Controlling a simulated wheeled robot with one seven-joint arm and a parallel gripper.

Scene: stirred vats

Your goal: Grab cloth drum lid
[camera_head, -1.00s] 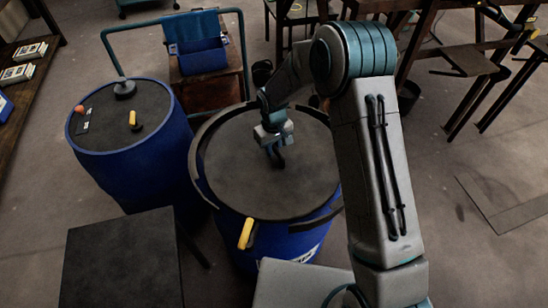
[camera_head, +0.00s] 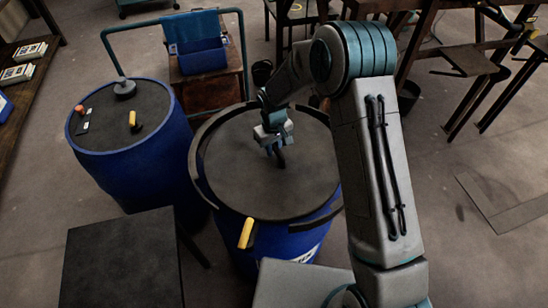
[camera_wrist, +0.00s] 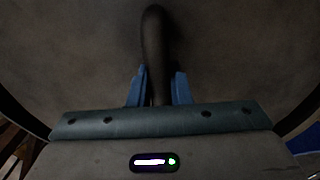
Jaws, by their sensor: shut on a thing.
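The drum lid (camera_head: 262,185) is a dark grey disc on top of the nearer blue drum (camera_head: 239,247), in the middle of the head view. It fills most of the wrist view (camera_wrist: 70,60). A dark curved handle (camera_wrist: 153,40) stands out from the lid. My gripper (camera_head: 274,149) is over the far part of the lid. In the wrist view its blue fingers (camera_wrist: 158,88) are on both sides of the handle and shut on it. The lid seems level on the drum; I cannot tell whether it is lifted.
A second blue drum (camera_head: 139,166) stands at the left, with a yellow-handled tool (camera_head: 134,121) on its top. A yellow handle (camera_head: 246,233) is at the near drum's front rim. A dark square top (camera_head: 120,262) is at front left. Open floor lies right.

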